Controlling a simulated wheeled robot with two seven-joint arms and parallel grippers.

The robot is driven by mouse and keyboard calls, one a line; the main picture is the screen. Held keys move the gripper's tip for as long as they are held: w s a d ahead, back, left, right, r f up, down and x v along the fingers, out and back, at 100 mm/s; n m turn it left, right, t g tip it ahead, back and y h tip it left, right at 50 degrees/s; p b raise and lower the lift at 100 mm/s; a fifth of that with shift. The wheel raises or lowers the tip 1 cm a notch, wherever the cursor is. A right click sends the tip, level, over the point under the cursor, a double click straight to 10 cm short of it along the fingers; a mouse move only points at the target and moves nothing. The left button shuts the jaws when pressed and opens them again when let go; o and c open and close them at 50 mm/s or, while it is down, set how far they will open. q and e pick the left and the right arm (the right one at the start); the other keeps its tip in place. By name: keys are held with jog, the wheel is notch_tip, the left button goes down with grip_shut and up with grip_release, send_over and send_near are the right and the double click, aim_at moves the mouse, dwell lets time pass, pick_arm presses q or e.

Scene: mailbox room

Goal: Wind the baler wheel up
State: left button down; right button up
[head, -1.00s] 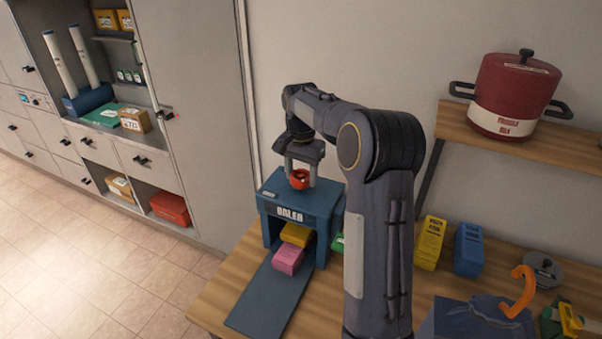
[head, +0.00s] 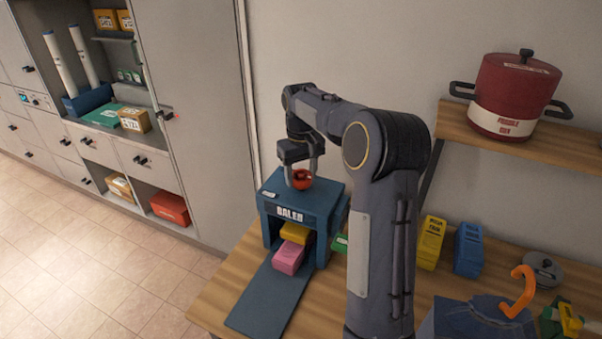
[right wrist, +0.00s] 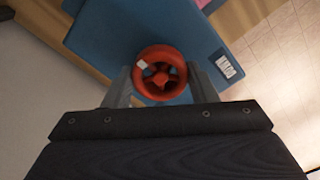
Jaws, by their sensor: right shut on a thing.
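The blue baler (head: 304,211) stands on the wooden table with its label facing front. Its red wheel (head: 301,180) sits on top; the right wrist view shows the wheel (right wrist: 161,74) from above, with spokes and a small white mark at its upper left. My right gripper (head: 301,176) points down over the baler and is shut on the wheel, one finger on each side of the rim. The fingers also show in the right wrist view (right wrist: 161,85). A yellow block (head: 295,233) and a pink block (head: 288,257) lie in the baler's mouth. My left gripper is not in view.
A dark blue ramp (head: 265,298) slopes from the baler's front. Yellow (head: 431,243) and blue (head: 468,249) packs stand right of my arm. A red pot (head: 514,95) sits on the wall shelf. A grey cabinet (head: 190,95) stands left.

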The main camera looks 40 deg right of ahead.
jog(key=n, duration=0.7)
jog(key=shift+r, duration=0.1)
jog(key=n, duration=0.6)
jog(key=shift+n, duration=0.4)
jog(key=n, duration=1.3)
jog(key=shift+w+n, duration=0.1)
jog(key=shift+n, duration=0.3)
jog(key=o, duration=1)
